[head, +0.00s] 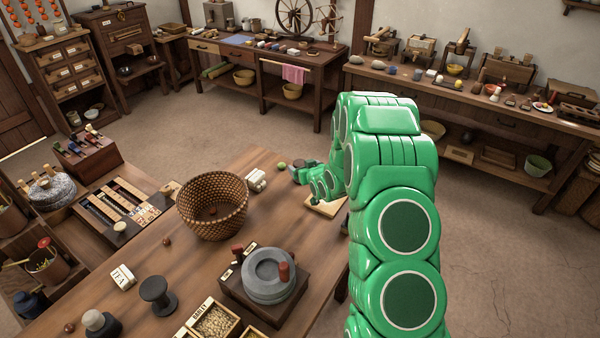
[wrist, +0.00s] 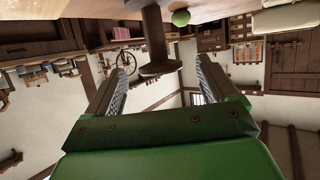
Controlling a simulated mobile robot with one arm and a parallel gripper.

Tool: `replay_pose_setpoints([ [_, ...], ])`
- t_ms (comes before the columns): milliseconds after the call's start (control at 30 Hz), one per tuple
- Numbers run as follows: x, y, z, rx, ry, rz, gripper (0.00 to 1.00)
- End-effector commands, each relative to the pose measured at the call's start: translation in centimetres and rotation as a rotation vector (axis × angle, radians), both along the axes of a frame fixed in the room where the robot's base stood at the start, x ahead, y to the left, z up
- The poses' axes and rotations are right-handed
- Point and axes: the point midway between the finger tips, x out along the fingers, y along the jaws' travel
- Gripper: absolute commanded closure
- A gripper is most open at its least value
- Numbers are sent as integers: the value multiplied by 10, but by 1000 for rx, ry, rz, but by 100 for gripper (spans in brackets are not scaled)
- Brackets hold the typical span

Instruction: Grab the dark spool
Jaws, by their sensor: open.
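A dark brown spool (wrist: 153,35) stands on the table, shown upside down in the wrist view, with its wide flange toward my gripper (wrist: 163,66). My gripper is open, its two fingers on either side of the flange's line, with nothing clearly held; contact cannot be told. In the head view my gripper (head: 304,173) is at the table's far right part, and the brown spool there is mostly hidden. Another spool, dark grey (head: 158,290), stands upright at the front left of the table, well away from my gripper.
A green ball (head: 282,166) lies beside the brown spool; it also shows in the wrist view (wrist: 181,18).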

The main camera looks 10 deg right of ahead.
Motion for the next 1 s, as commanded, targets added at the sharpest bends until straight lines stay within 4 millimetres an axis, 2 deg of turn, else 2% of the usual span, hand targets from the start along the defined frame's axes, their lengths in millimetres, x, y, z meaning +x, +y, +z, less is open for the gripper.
replay_pose_setpoints([
  [267,13,3,-5,1,-1,1,13],
  [600,46,8,-16,-1,0,1,13],
  [933,51,9,-19,0,1,0,13],
  [1000,51,9,-19,0,1,0,24],
])
